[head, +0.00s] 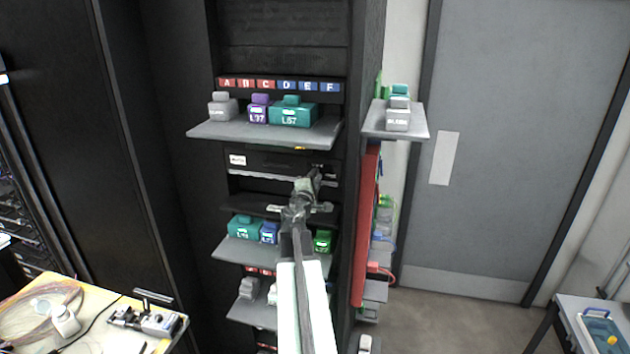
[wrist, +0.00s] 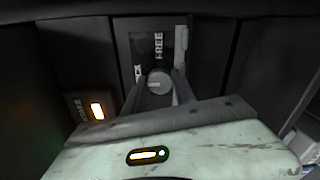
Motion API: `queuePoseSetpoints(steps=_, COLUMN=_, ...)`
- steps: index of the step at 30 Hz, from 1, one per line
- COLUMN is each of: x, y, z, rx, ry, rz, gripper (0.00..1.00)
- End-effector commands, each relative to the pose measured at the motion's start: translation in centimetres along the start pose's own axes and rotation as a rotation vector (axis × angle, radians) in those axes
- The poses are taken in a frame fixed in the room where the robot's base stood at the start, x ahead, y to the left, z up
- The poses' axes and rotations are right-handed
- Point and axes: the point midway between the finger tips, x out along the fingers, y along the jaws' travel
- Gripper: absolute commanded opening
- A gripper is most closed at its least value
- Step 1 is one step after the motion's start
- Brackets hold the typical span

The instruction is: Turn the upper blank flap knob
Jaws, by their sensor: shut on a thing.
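The upper blank flap (head: 268,162) is a dark panel with a small white label at its left, below the top shelf. Its knob (wrist: 159,80) is a grey round knob in the wrist view, on a dark plate (wrist: 176,48) marked FREE above it and a partly hidden word at its left. My gripper (head: 316,176) reaches the right end of the flap. In the wrist view my gripper (wrist: 160,90) has one finger on each side of the knob and is shut on it. The fingers hide the knob's sides. In the head view my gripper hides the knob.
A shelf (head: 225,130) with grey, purple and teal blocks juts out just above. Another shelf (head: 232,250) with teal, blue and green blocks lies below. A side shelf (head: 415,127) and a red upright panel (head: 362,235) stand at the right. A work table (head: 100,285) is at lower left.

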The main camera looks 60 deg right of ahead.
Motion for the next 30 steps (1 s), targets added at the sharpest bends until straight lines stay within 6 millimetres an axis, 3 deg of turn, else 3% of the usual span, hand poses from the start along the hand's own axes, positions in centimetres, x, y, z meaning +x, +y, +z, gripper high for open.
queuePoseSetpoints(steps=1, x=0.0, y=0.0, z=0.0, rx=-0.001, ry=0.001, rz=0.0, gripper=0.0)
queuePoseSetpoints(steps=2, x=0.0, y=0.0, z=0.0, rx=-0.001, ry=0.001, rz=0.0, gripper=0.38)
queuePoseSetpoints(steps=4, x=0.0, y=0.0, z=0.0, rx=-0.001, ry=0.001, rz=0.0, gripper=0.54)
queuePoseSetpoints(steps=16, x=-0.6, y=0.0, z=0.0, rx=0.0, ry=0.0, rz=0.0, gripper=0.54)
queuePoseSetpoints(steps=27, x=-7.2, y=0.0, z=0.1, rx=0.0, ry=0.001, rz=0.0, gripper=0.54)
queuePoseSetpoints(steps=30, x=-7.9, y=0.0, z=0.0, rx=0.0, ry=0.001, rz=0.0, gripper=0.54)
